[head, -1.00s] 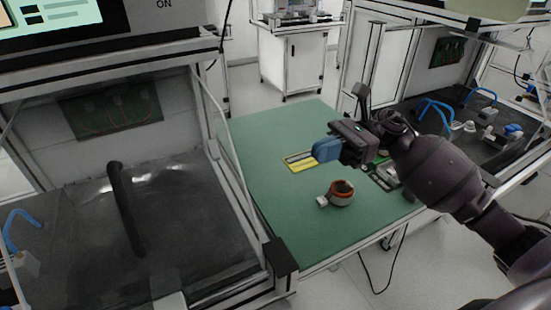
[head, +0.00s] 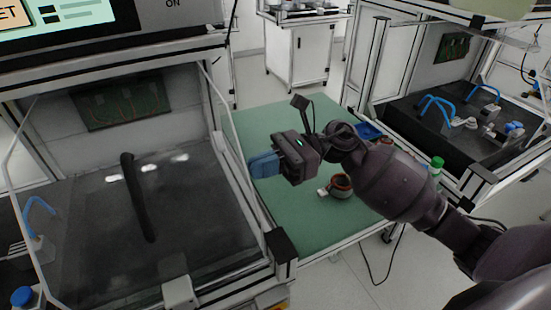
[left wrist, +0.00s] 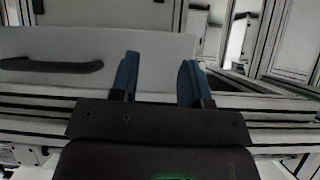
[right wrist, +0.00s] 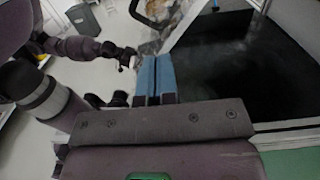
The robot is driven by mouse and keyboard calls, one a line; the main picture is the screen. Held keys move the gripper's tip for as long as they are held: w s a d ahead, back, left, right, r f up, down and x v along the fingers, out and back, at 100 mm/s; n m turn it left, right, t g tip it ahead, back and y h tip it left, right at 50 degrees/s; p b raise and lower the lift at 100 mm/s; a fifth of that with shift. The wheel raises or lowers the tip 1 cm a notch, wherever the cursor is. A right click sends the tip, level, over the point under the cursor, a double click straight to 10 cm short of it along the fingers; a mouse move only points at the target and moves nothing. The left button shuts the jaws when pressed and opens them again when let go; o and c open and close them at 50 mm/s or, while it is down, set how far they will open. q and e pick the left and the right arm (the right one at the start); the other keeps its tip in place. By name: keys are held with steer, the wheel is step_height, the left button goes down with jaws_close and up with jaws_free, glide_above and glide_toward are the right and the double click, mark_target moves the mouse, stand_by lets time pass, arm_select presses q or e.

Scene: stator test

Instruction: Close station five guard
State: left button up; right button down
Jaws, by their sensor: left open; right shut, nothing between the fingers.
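In the head view, a station on the left has a clear guard panel with a long black handle (head: 135,197), seen over its dark floor. I cannot tell how far the guard is open, and no station number is readable. My right gripper (head: 263,165) is shut and empty, just right of this station's side edge. In the right wrist view its blue fingers (right wrist: 156,78) point toward the dark station floor. My left gripper (left wrist: 160,78) is open and empty in the left wrist view, in front of a pale panel with a black handle (left wrist: 50,65); it is outside the head view.
A green table (head: 300,233) stands right of the station, bearing a reddish ring-shaped part (head: 341,186). Another station with blue-handled fixtures (head: 437,104) stands at the far right. A white cabinet (head: 296,55) is at the back. Blue fixtures (head: 38,215) sit at the left edge.

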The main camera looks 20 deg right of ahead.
steer(key=shift+a, duration=0.1)
stand_by(0.3)
steer(key=p, duration=0.1)
glide_toward(36, 237)
steer(key=a+p, duration=0.1)
steer(key=a, duration=0.8)
steer(key=shift+a+f, duration=0.15)
steer(key=shift+a, duration=0.3)
steer(key=shift+s, duration=0.1)
